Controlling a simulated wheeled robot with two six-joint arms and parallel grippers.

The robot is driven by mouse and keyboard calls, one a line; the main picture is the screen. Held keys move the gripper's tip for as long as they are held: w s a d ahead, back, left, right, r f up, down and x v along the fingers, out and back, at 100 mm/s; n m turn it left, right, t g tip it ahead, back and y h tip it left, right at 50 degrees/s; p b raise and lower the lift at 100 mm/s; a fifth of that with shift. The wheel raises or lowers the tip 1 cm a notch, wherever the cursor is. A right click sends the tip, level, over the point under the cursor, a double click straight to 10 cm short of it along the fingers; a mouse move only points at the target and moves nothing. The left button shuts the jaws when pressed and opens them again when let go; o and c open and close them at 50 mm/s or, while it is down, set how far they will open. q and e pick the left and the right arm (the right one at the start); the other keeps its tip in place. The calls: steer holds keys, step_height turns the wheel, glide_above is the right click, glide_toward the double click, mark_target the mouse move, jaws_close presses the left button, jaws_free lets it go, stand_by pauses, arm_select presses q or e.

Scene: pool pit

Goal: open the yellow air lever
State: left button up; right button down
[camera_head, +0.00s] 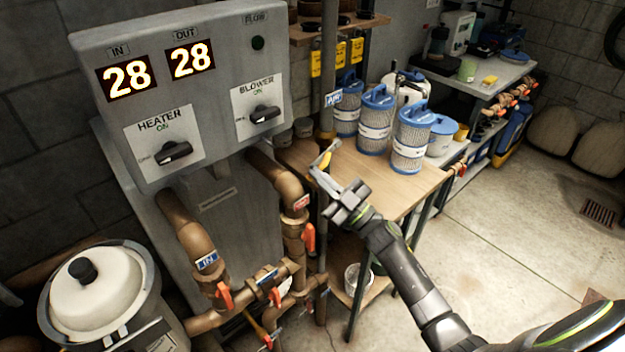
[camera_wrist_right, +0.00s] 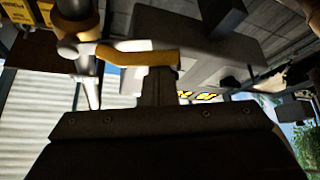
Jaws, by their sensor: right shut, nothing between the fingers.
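The yellow air lever (camera_head: 325,161) is by the thin vertical pipe with the blue AIR tag (camera_head: 333,98), left of the wooden table. In the right wrist view the lever (camera_wrist_right: 140,55) has a bare metal neck and a yellow grip, running rightward from the valve (camera_wrist_right: 78,25). My right gripper (camera_head: 338,194) is shut and empty, just below the lever in the head view. In the wrist view the shut fingers (camera_wrist_right: 158,88) reach up to the yellow grip; I cannot tell whether they touch it. My left gripper is not in view.
The grey heater panel (camera_head: 205,90) and copper pipes (camera_head: 285,185) with orange-red handles (camera_head: 309,238) stand to the left. Blue-and-white filter cartridges (camera_head: 411,140) stand on the wooden table (camera_head: 400,185). The concrete floor (camera_head: 510,220) at right is mostly clear.

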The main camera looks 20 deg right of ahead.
steer(key=w+d+f+n+g+b, duration=0.3)
steer(key=d+f+n+g+b, duration=0.3)
steer(key=n, duration=1)
steer(key=shift+d+f+g+y+b, duration=0.35)
steer(key=shift+d+g+b, duration=0.25)
steer(key=shift+d+g, duration=0.55)
steer(key=shift+n, duration=0.3)
steer(key=shift+a, duration=0.1)
